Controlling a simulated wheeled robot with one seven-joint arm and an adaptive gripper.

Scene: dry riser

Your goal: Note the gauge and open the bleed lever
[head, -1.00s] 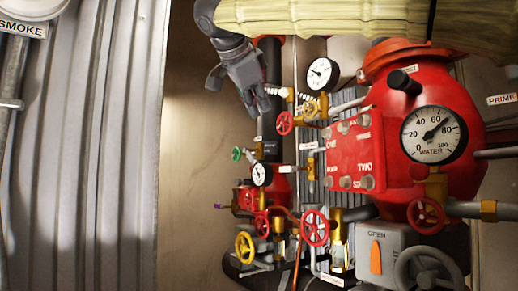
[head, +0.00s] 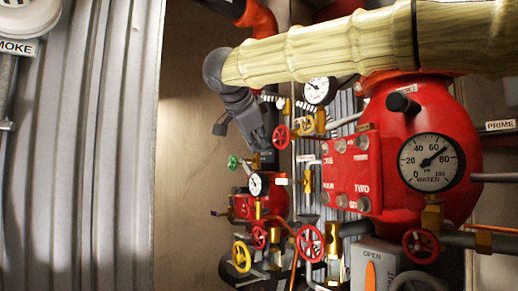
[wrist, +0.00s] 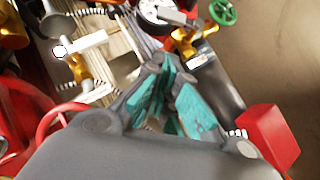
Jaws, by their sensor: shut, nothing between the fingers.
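My gripper (head: 264,146) is shut and empty, pointing down beside the pipework, left of the red handwheel at the brass valve. In the wrist view its teal fingertips (wrist: 168,92) are together, with a small gauge (wrist: 160,12) and a brass fitting (wrist: 190,42) beyond them. The large WATER gauge (head: 431,162) has its needle between 60 and 80. Smaller white gauges sit at the upper (head: 318,91) and lower (head: 256,185) pipework. An orange lever or pointer (head: 370,276) stands under the word OPEN. I cannot tell which part is the bleed lever.
A red vessel (head: 462,110) and bolted red cover (head: 352,180) fill the right. Red handwheels (head: 310,243), a yellow one (head: 241,257) and a green one (head: 233,162) crowd the pipes. The tan wall (head: 190,160) left of my gripper is clear.

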